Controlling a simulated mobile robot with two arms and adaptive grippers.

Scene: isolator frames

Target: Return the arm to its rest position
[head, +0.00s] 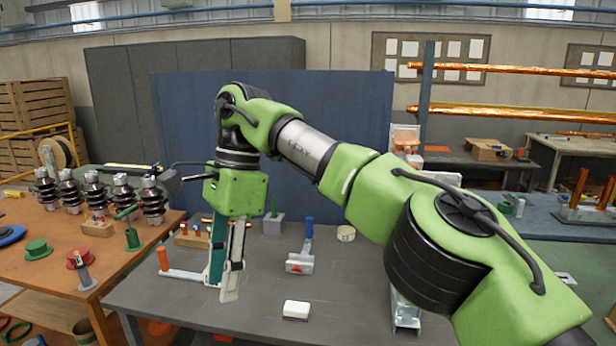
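My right arm (372,190) reaches in from the lower right, bends over the grey table and ends in a green wrist. Its gripper (221,290) hangs down over the left part of the grey table (260,325). The two fingers, one teal and one pale, overlap from this angle, so their opening is unclear. No held object shows between them. My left arm and gripper are not in view.
Dark insulators (96,190) stand on the orange table at left. A blue panel (335,110) stands behind. My forearm covers the table's right part.

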